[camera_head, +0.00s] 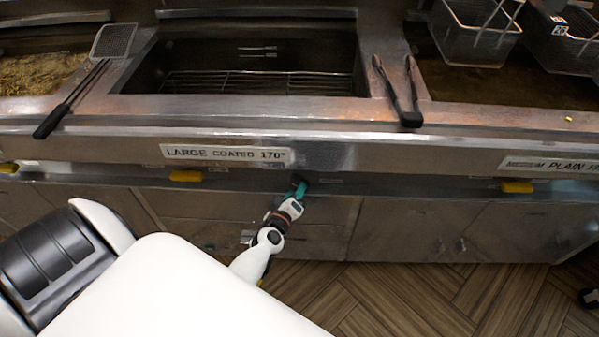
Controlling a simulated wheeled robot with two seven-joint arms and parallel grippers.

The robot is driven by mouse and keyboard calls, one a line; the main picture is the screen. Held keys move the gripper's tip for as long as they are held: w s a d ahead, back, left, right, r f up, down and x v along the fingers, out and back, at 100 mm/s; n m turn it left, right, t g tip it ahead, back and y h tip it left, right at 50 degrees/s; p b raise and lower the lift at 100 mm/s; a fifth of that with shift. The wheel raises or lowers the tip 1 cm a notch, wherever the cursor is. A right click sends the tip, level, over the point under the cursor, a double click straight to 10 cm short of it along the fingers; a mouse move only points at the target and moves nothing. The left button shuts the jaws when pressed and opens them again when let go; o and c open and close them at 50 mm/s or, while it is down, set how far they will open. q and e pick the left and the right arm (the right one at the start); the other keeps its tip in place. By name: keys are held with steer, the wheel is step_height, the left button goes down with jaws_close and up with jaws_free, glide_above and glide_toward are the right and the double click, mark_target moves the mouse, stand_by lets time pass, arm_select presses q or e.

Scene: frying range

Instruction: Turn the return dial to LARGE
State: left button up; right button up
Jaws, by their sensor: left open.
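My left gripper (300,187) reaches up to the fryer's front panel, below and right of the "LARGE COATED 170°" label (226,154). It shows small, with teal fingertips, and is open. A small dark part at its tips, against the panel, may be the return dial. The gripper covers most of that spot, so I cannot read the dial's setting or tell whether the fingers touch it. My right gripper is not in view.
Yellow handles (186,176) stick out along the panel. Above are an open frying vat (250,60), tongs (402,95), a skimmer (70,100) and wire baskets (476,35). Cabinet doors (420,225) lie below. The wooden floor (450,295) at lower right is mostly clear.

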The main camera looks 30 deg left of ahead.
mark_target(300, 181)
arm_select(q)
steer(key=x, duration=0.3)
steer(key=shift+w, duration=0.2)
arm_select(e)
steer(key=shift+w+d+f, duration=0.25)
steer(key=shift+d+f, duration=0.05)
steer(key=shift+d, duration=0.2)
arm_select(q)
jaws_close()
steer(key=shift+d+m+g+y+p, duration=0.1)
steer(key=shift+m+g+y+p, duration=0.75)
steer(key=shift+m+p, duration=1.4)
steer(key=shift+d+m+g+y+p, duration=0.1)
steer(key=shift+m+g+y+p, duration=0.9)
steer(key=shift+p, duration=2.25)
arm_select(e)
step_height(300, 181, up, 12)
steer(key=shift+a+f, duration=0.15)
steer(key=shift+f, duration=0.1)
arm_select(q)
steer(key=shift+m, duration=0.25)
